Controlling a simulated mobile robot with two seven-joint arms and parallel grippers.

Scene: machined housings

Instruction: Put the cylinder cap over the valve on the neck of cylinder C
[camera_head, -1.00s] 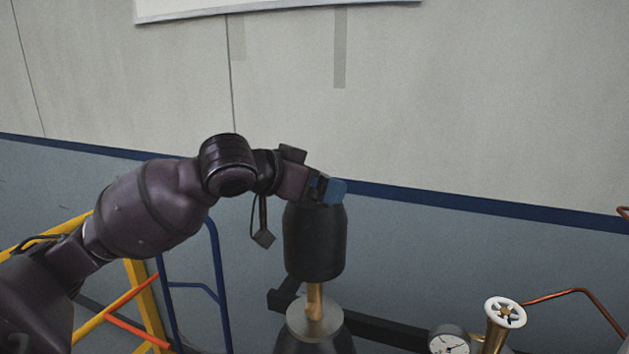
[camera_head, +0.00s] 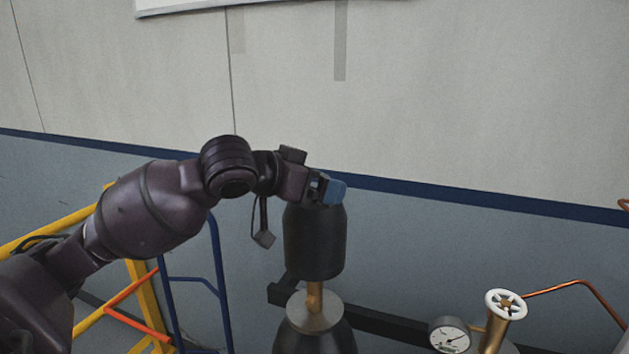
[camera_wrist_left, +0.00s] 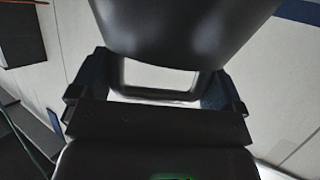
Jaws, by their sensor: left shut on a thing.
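The cylinder cap (camera_head: 315,243) is a dark, rounded sleeve, held upright. My left gripper (camera_head: 332,191), with blue fingertips, is shut on its top; in the left wrist view the gripper (camera_wrist_left: 155,85) has a finger on each side of the cap (camera_wrist_left: 180,30). Below the cap's lower rim, part of the brass valve (camera_head: 315,298) shows above a pale metal collar (camera_head: 313,314) on a dark cylinder (camera_head: 315,342). The valve's upper part is hidden, so I cannot tell how far it is inside the cap. No letter is visible on this cylinder. My right gripper is not in view.
A dark horizontal bar (camera_head: 385,328) runs behind the cylinder. A gauge (camera_head: 450,336) and a brass valve with a white handwheel (camera_head: 506,304) stand at right, with copper pipe. A blue frame (camera_head: 221,270) and yellow rails (camera_head: 140,275) are at left. The wall is behind.

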